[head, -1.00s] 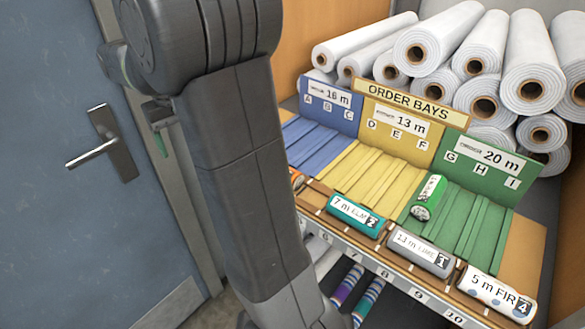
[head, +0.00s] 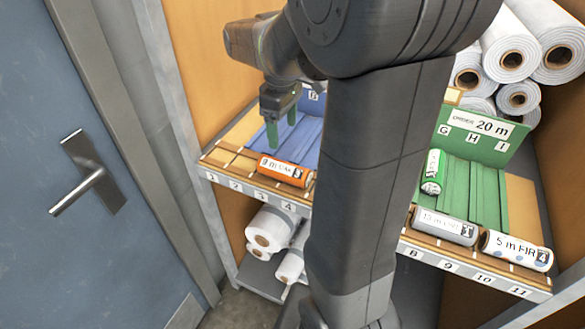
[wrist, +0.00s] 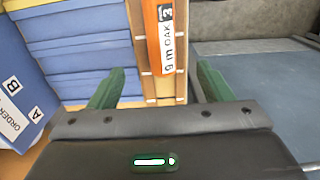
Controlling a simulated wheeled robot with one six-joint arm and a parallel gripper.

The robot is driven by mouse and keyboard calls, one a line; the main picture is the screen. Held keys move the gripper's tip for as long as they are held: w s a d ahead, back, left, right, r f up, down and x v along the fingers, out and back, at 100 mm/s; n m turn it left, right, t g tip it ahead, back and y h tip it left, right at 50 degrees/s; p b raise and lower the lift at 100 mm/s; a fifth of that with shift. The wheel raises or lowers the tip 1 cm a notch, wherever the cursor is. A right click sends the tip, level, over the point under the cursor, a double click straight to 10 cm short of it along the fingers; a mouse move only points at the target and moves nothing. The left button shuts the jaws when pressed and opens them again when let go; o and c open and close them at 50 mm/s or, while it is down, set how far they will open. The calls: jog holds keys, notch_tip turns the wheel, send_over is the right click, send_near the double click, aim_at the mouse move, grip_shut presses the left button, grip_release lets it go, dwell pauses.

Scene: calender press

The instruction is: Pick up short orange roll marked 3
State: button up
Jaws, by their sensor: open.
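The short orange roll (head: 285,172) lies on the front wooden ledge of the shelf, before the blue bay, in the head view. In the wrist view the orange roll (wrist: 166,38) reads "9 m OAK" and 3, and its top end runs out of the picture. My gripper (head: 282,132) is open and empty, with green fingers, above the blue bay and behind the roll in the head view. In the wrist view the fingers (wrist: 158,88) are spread wide, and the roll lies beyond them, roughly between their lines.
A green-and-white roll (head: 433,172) lies on the green bay. A grey roll (head: 444,226) and a white "5 m FIR" roll (head: 515,250) lie on the ledge to the right. White rolls (head: 268,230) are on the lower shelf. A blue door (head: 75,230) is at the left.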

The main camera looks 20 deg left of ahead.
aim_at(283, 164)
notch_tip(283, 164, down, 12)
jog(key=shift+s+f+p, duration=0.1)
jog(key=shift+f+p, duration=0.1)
jog(key=shift+p, duration=0.25)
jog(key=shift+c, duration=0.2)
jog(key=c, duration=1.1)
